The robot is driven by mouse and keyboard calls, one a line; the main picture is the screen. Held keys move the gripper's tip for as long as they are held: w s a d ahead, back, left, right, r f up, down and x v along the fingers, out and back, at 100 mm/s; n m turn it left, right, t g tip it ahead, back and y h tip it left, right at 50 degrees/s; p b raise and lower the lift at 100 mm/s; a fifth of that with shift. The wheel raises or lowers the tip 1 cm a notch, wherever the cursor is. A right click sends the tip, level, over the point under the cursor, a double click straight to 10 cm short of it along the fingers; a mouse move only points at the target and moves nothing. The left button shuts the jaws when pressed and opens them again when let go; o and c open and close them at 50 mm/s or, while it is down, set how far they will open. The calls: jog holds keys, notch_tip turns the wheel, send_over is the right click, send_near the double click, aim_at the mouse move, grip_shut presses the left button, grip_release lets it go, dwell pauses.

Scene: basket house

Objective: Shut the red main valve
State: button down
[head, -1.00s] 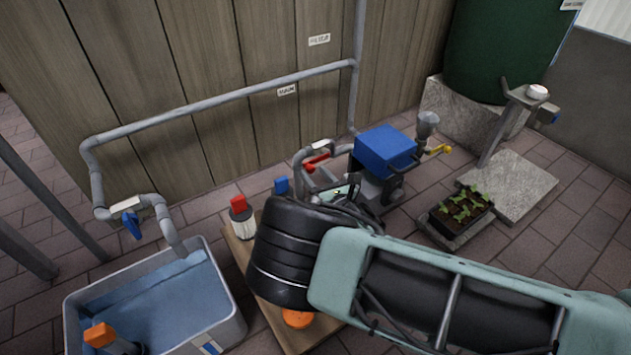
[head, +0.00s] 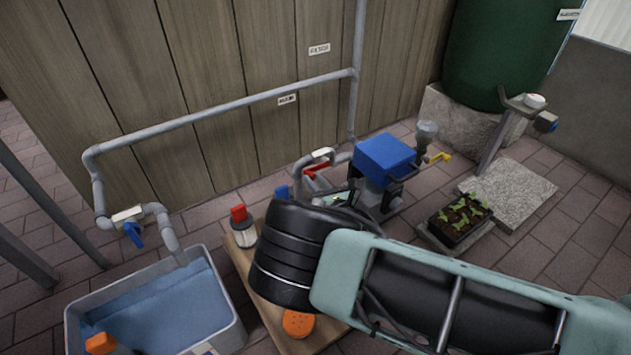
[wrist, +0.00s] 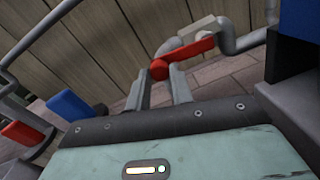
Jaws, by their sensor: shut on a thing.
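The red main valve handle (head: 317,169) sits on the grey pipe beside the blue pump box, low against the wooden wall. In the wrist view the red lever (wrist: 190,54) runs from a rounded near end up to a pale valve body (wrist: 208,27). My gripper (wrist: 159,77) has its two fingers on either side of the lever's rounded end and is shut on it. In the head view my arm covers most of the gripper, so the contact shows only in the wrist view.
A blue-topped pump (head: 385,156) stands right of the valve. A blue handle (wrist: 70,106) and a red-capped piece (wrist: 22,132) lie left of my gripper. A water tub (head: 232,325) is at left, with a blue-handled tap (head: 133,233) above. A seedling tray (head: 458,220) is at right.

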jog(key=w+d+r+m+g+p, duration=0.1)
jog(key=r+m+p, duration=0.5)
jog(key=m+p, duration=0.6)
jog(key=shift+w+d+r+p, duration=0.15)
jog(key=shift+w+d+p, duration=0.55)
jog(key=shift+d, duration=0.65)
jog(key=c, duration=1.2)
grip_release()
jog(key=shift+c, duration=0.2)
jog(key=p+v, duration=0.6)
jog(key=v, duration=1.1)
jog(key=shift+d+p, duration=0.25)
jog(key=shift+p, duration=0.05)
